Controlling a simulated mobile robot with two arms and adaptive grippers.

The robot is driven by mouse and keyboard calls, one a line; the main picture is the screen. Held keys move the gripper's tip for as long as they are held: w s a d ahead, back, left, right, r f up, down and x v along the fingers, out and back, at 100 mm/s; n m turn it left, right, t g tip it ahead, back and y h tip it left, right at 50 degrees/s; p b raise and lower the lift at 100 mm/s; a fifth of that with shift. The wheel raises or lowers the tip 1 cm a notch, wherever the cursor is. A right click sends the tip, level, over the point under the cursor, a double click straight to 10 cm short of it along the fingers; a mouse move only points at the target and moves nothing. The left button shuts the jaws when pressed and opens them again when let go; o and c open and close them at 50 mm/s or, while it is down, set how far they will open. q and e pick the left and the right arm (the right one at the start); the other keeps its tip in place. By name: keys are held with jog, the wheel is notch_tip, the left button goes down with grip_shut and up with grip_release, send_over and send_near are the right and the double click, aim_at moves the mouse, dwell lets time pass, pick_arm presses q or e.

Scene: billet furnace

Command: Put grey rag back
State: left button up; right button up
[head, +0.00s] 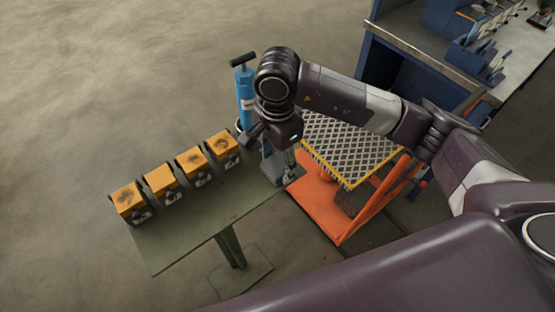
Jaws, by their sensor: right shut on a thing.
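My right gripper (279,170) reaches down at the far right end of the narrow green table (212,215). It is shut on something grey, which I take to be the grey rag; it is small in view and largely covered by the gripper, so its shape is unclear. I cannot tell whether it touches the tabletop. My left gripper is not in view.
Several orange-topped blocks (161,179) stand in a row on the table. A blue hand pump (243,95) with a T-handle stands just left of my right wrist. An orange lift table (318,207) with a checkered plate (345,147) stands right. A blue workbench (395,65) is behind.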

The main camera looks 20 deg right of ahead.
aim_at(277, 163)
jog(key=shift+f, duration=0.1)
jog(key=shift+f+b, duration=0.1)
jog(key=shift+b, duration=0.2)
jog(key=o, duration=1.2)
jog(key=shift+r+p, duration=0.35)
jog(key=shift+p, duration=0.05)
notch_tip(277, 163, up, 5)
jog(key=shift+w+f+b, duration=0.1)
jog(key=shift+f+b, duration=0.1)
jog(key=shift+b, duration=1.05)
jog(key=shift+r+b, duration=0.5)
jog(key=shift+r, duration=3.1)
